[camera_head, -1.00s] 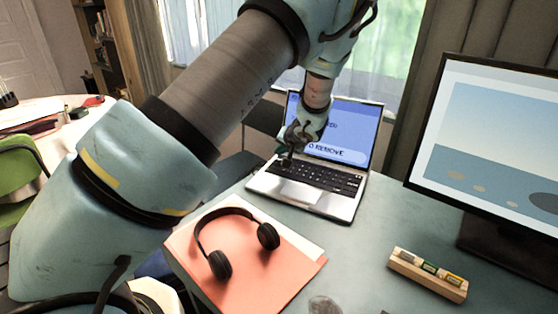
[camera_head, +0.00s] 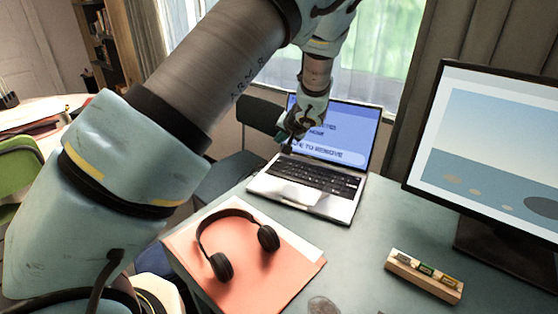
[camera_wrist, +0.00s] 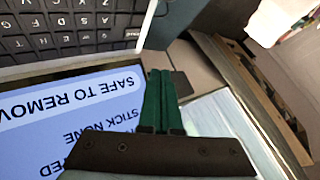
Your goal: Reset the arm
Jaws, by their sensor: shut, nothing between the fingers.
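My gripper (camera_head: 284,142) is in front of the left part of the laptop screen in the head view, above the keyboard's back left corner. In the wrist view its green fingers (camera_wrist: 160,100) are together with nothing between them. The open laptop (camera_head: 310,183) stands on the desk. Its blue screen shows text that includes "SAFE TO REMOVE" and "STICK NONE" in the wrist view (camera_wrist: 75,125), where it appears upside down. My arm hides part of the screen's left side.
Black headphones (camera_head: 225,268) lie on a red folder (camera_head: 275,285) at the desk's front left. A wooden block with small coloured pieces (camera_head: 424,276) lies to the right, before a large monitor (camera_head: 490,150). A dark chair (camera_head: 225,170) stands behind the desk.

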